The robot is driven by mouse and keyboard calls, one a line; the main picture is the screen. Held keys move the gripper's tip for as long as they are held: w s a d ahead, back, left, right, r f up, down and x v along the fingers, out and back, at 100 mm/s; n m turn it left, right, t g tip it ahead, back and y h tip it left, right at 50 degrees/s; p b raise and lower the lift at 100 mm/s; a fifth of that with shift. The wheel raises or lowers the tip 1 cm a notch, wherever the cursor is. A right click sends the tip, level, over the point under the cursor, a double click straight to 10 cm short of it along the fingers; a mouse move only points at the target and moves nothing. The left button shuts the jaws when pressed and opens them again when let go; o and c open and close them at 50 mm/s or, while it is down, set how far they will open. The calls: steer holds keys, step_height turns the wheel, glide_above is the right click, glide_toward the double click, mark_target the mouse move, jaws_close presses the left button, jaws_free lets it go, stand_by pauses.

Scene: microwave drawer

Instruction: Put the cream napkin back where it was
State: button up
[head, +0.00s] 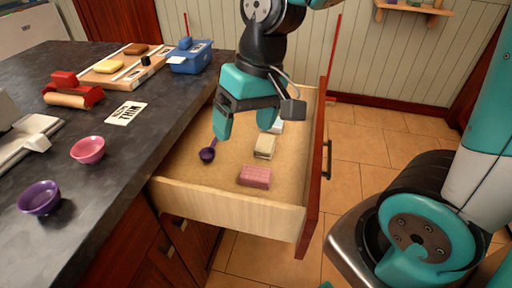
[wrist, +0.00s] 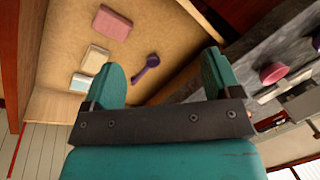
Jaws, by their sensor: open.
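The cream napkin (head: 265,147) lies on the floor of the open drawer (head: 225,205). It also shows in the wrist view (wrist: 96,59), between a pink block and a white and blue item. My gripper (head: 246,125) is over the drawer with its fingers pointing down, open and empty. In the wrist view the two teal fingers (wrist: 163,80) are spread apart, with the napkin off to their upper left. In the head view my gripper partly covers the back of the drawer.
The drawer also holds a pink block (head: 254,177), a purple scoop (head: 208,153) and a white item (head: 276,127). On the dark counter (head: 150,150) stand a blue container (head: 190,58), a wooden tray (head: 106,76), a pink bowl (head: 88,150) and a purple bowl (head: 40,198).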

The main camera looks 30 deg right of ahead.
steer(key=s+a+r+n+y, duration=0.1)
steer(key=s+a+n, duration=0.3)
steer(key=s, duration=0.6)
steer(key=shift+r+n, duration=0.9)
steer(key=shift+n, duration=0.1)
